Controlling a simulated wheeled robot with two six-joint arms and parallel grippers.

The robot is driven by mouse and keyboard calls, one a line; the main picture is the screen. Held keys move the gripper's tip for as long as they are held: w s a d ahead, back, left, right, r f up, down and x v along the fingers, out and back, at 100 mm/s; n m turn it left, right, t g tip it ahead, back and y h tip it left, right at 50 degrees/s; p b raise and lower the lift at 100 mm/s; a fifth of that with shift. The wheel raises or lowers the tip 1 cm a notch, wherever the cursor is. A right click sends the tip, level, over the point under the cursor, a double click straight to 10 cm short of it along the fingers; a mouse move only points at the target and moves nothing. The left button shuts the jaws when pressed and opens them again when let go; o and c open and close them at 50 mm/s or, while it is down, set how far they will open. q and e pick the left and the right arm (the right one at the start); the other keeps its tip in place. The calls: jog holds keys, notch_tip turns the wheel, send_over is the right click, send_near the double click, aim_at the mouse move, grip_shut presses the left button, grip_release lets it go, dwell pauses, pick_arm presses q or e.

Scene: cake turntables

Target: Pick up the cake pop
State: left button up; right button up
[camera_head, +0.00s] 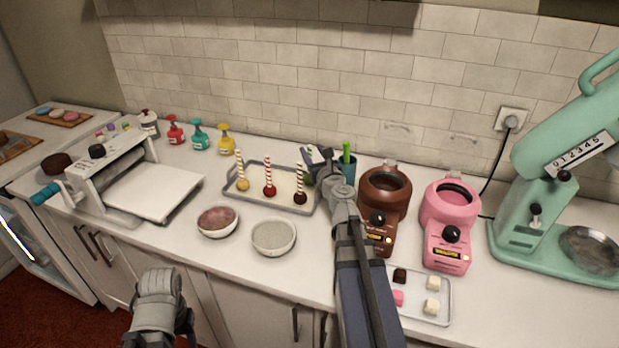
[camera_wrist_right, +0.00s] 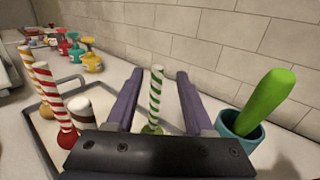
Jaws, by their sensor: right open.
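Cake pops with striped sticks stand upright on a grey tray (camera_head: 230,172): a yellow one (camera_head: 242,184), a red one (camera_head: 269,190) and a dark brown one (camera_head: 300,197). A green cake pop with a green-and-white stick (camera_wrist_right: 156,95) stands at the tray's right end, mostly hidden by my right gripper in the head view. My right gripper (camera_head: 318,157) is open. In the right wrist view its purple fingers (camera_wrist_right: 159,76) are on either side of the green-striped stick, with gaps showing. My left gripper (camera_head: 160,312) is low at the front left, its fingers not clear.
A teal cup with a green handle (camera_wrist_right: 240,128) stands just right of the right gripper. Brown (camera_head: 383,195) and pink (camera_head: 449,215) melting pots stand further right. Two bowls (camera_head: 273,237) sit in front of the tray. Pump bottles (camera_head: 200,135) are behind it, left.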

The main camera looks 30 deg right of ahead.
jog(key=x, duration=0.5)
jog(key=shift+a+f, duration=0.2)
grip_shut()
dwell(0.3)
dwell(1.0)
